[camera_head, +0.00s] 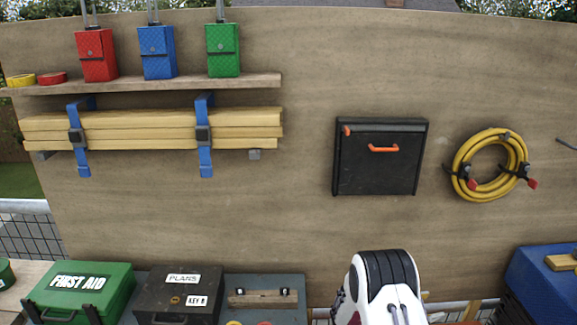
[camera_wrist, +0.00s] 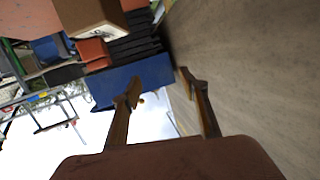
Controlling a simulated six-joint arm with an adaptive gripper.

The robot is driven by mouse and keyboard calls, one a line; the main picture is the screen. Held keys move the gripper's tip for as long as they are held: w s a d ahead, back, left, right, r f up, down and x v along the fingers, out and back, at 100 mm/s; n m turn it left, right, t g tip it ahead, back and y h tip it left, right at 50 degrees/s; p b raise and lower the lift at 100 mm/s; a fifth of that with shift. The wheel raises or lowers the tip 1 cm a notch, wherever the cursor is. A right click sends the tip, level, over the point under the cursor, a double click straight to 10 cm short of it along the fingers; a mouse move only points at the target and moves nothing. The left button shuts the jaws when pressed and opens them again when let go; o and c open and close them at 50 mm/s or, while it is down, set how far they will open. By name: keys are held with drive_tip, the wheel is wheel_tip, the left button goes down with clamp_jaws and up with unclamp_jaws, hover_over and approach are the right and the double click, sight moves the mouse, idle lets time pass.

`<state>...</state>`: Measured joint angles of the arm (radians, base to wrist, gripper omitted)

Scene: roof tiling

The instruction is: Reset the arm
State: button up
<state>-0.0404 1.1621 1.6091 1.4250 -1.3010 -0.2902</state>
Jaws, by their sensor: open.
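My arm shows in the head view as a white and black link (camera_head: 382,285) at the bottom, right of centre, in front of the wooden wall panel (camera_head: 300,220). My gripper is not visible in the head view. In the wrist view my gripper (camera_wrist: 157,88) has its two brown fingers spread apart, with nothing between them. Beyond the fingertips lie a blue surface (camera_wrist: 133,82) and a bright pale area. The wooden panel (camera_wrist: 250,70) fills the right side of the wrist view, close to the right finger.
A green first aid box (camera_head: 85,290) and a dark plans box (camera_head: 178,293) stand at the lower left. A black case (camera_head: 380,175) and a yellow hose coil (camera_head: 462,160) hang on the panel. A shelf (camera_head: 170,85) sits above strapped timber (camera_head: 240,125). A blue box (camera_head: 540,285) stands lower right.

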drive_tip(key=w+a+r+n+t+y, duration=0.3)
drive_tip(key=w+a+r+y, duration=0.1)
drive_tip(key=r, duration=0.2)
drive_tip(key=w+a+r+n+t+y, duration=0.3)
drive_tip(key=w+a+r, duration=0.1)
drive_tip(key=r, duration=0.3)
drive_tip(key=s+a+r+n+y, duration=0.5)
drive_tip(key=s+a+r+y, duration=0.3)
drive_tip(key=a+r, duration=0.45)
drive_tip(key=s+a+r+n+g+y, duration=0.1)
drive_tip(key=s+a+r+n, duration=0.15)
drive_tip(key=s, duration=0.65)
drive_tip(key=s+a+r+n+g+y, duration=0.1)
drive_tip(key=s+a+r, duration=0.2)
drive_tip(key=s, duration=0.6)
drive_tip(key=s+d+f+g+h, duration=0.1)
drive_tip(key=s, duration=0.9)
drive_tip(key=s+d+f+n+g, duration=0.1)
drive_tip(key=s+d, duration=0.1)
drive_tip(key=s, duration=0.8)
drive_tip(key=shift+g+h, duration=0.4)
drive_tip(key=shift+f, duration=0.1)
